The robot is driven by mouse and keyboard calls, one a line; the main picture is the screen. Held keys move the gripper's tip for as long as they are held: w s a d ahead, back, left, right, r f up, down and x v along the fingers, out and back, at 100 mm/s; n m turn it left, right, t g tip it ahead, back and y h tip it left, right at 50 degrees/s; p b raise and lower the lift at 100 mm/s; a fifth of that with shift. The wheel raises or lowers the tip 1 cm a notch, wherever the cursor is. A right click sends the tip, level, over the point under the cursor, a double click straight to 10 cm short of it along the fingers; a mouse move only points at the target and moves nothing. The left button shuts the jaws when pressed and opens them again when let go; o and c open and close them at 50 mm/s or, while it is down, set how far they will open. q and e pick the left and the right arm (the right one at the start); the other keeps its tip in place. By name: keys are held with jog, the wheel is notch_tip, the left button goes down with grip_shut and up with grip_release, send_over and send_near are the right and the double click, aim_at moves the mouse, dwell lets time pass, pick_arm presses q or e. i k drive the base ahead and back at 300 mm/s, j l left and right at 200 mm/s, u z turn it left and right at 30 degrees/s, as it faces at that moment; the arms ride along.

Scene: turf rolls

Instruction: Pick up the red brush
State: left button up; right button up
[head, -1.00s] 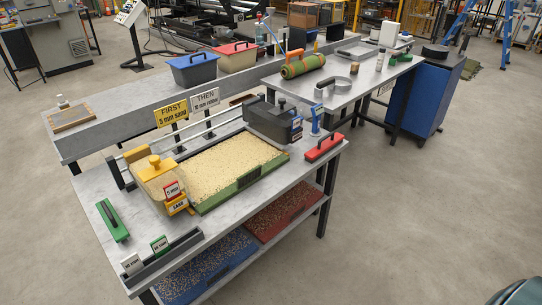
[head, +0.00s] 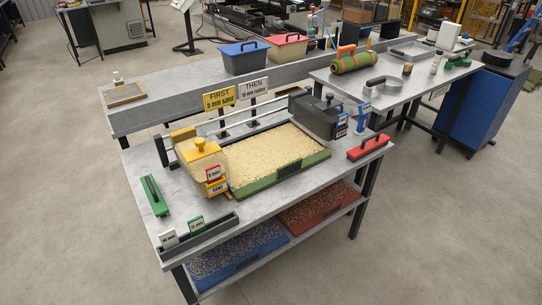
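The red brush (head: 368,146) lies on the right end of the front table (head: 178,183), near its right edge. It is a long red block with a dark handle on top. It sits apart from the green-edged tray (head: 284,174) of pale sand to its left. Neither of my grippers shows in the head view.
A dark hopper box (head: 318,117) and a small blue item (head: 362,118) stand behind the brush. A yellow-lidded sand hopper (head: 206,165) stands at the tray's left end. A green brush (head: 155,196) lies at far left. Floor (head: 440,230) right of the table is clear.

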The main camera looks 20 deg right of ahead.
aim_at(370, 144)
jog(key=i+l+u, duration=0.2)
jog(key=l, duration=1)
jog(key=i+l+u, duration=0.2)
jog(key=l, duration=1.05)
jog(key=l+u, duration=0.2)
jog(key=l, duration=1.05)
